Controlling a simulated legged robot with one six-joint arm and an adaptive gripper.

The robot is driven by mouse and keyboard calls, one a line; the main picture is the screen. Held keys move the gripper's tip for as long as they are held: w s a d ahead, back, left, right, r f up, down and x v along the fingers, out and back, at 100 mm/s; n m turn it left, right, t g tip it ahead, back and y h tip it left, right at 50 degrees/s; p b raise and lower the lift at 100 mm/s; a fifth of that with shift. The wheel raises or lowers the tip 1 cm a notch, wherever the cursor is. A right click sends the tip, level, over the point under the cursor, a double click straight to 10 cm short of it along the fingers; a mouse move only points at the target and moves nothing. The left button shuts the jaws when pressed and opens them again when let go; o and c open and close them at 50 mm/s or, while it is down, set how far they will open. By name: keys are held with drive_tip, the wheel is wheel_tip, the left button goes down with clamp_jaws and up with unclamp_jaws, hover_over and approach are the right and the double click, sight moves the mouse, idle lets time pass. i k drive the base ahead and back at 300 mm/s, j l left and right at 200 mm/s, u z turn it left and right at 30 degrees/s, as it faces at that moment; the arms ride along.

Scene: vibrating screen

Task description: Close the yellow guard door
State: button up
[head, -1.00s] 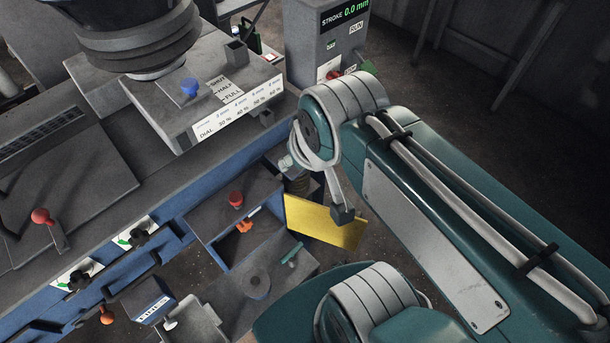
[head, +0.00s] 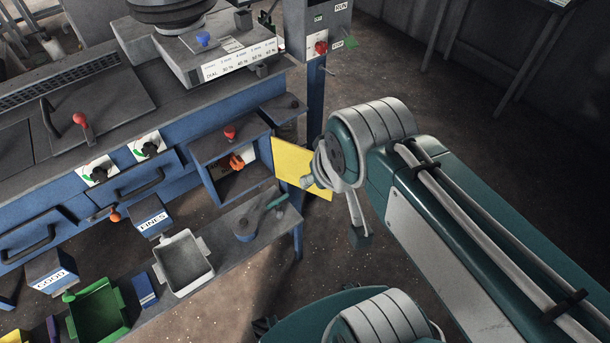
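The yellow guard door (head: 290,165) is a flat panel in the head view, just right of the open blue-framed compartment (head: 204,178) on the machine's side. It stands open, swung away from the compartment's front. An orange part (head: 237,162) shows inside the compartment. The door's right side lies beside my arm's rounded joint in the picture, with a small pale knob-like piece (head: 307,181) overlapping it. I cannot tell whether my arm touches the door. My gripper's fingers cannot be made out.
A grey shelf (head: 226,237) below the compartment holds a round part with a green handle (head: 276,201). A grey tray (head: 183,264) and a green tray (head: 96,308) stand at lower left. A blue post (head: 315,95) rises behind the door.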

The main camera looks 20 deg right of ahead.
sight(292, 161)
drive_tip(key=k+u, duration=0.1)
drive_tip(key=u, duration=0.35)
drive_tip(key=k+u, duration=0.1)
drive_tip(key=u, duration=0.35)
drive_tip(key=k+j+u, duration=0.1)
drive_tip(key=u, duration=0.3)
drive_tip(key=l+u, duration=0.6)
drive_tip(key=u, duration=0.2)
drive_tip(key=k+l+u, duration=0.1)
drive_tip(key=l+u, duration=0.15)
drive_tip(key=u, duration=0.15)
drive_tip(key=k+l, duration=0.15)
drive_tip(key=l, duration=0.2)
drive_tip(key=k+l, duration=0.15)
drive_tip(key=l, duration=0.25)
drive_tip(key=k+l, duration=0.15)
drive_tip(key=l, duration=0.2)
drive_tip(key=k+l, duration=0.15)
drive_tip(key=l, duration=0.2)
drive_tip(key=k+l, duration=0.15)
drive_tip(key=l, duration=0.2)
drive_tip(key=k+l, duration=0.15)
drive_tip(key=l, duration=0.25)
drive_tip(key=k+l, duration=0.15)
drive_tip(key=l, duration=0.2)
drive_tip(key=k+j+z, duration=0.1)
drive_tip(key=j, duration=0.15)
drive_tip(key=k+j+z, duration=0.1)
drive_tip(key=k+j, duration=0.05)
drive_tip(key=j, duration=0.05)
